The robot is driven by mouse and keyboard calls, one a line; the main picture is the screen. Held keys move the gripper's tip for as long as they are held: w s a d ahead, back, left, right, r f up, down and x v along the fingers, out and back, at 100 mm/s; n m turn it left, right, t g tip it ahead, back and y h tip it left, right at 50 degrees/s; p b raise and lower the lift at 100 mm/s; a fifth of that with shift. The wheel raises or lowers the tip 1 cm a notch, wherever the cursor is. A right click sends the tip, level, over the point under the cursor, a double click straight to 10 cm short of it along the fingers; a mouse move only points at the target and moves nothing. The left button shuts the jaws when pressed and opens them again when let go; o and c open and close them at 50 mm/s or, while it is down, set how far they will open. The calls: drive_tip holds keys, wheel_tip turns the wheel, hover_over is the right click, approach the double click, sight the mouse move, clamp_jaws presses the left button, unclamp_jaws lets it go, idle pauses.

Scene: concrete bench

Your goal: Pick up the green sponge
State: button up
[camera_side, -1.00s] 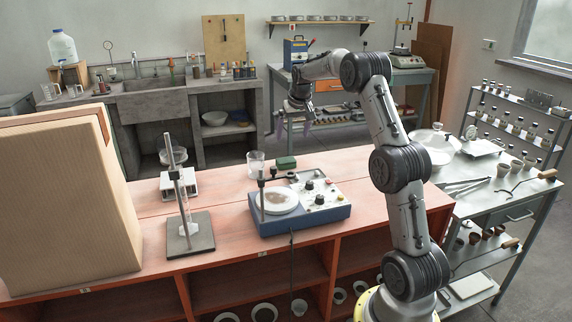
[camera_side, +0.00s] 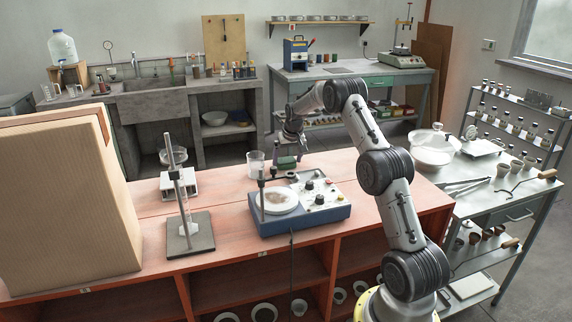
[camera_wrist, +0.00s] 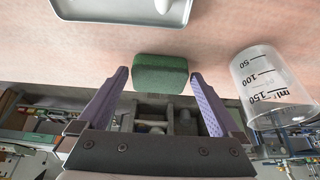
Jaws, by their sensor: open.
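The green sponge (camera_side: 286,162) lies on the reddish bench top, behind the blue device and just right of the clear beaker. It also shows in the wrist view (camera_wrist: 160,72), ahead of my fingertips and centred between them. My gripper (camera_side: 288,150) is low over the sponge, fingers pointing down. In the wrist view my gripper (camera_wrist: 157,88) is open, with a purple pad on either side and nothing held. The fingertips are close to the sponge's two ends. I cannot tell whether they touch it.
The clear beaker (camera_side: 256,164) stands close left of the sponge; it shows at right in the wrist view (camera_wrist: 268,88). The blue device (camera_side: 318,215) with its white plate and knobs is in front.

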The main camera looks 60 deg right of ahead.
sight(286, 159)
drive_tip(key=shift+f, duration=0.15)
drive_tip(key=c, duration=1.1)
drive_tip(key=shift+o, duration=0.2)
drive_tip(key=shift+r, duration=0.55)
wheel_tip(286, 159, up, 2)
drive_tip(key=shift+r, duration=0.25)
drive_tip(key=s+a+r, duration=0.4)
drive_tip(key=s, duration=0.1)
drive_tip(key=s+a+r, duration=0.5)
drive_tip(key=shift+s+a+r, duration=0.1)
drive_tip(key=shift+a+r, duration=0.1)
drive_tip(key=shift+a, duration=0.05)
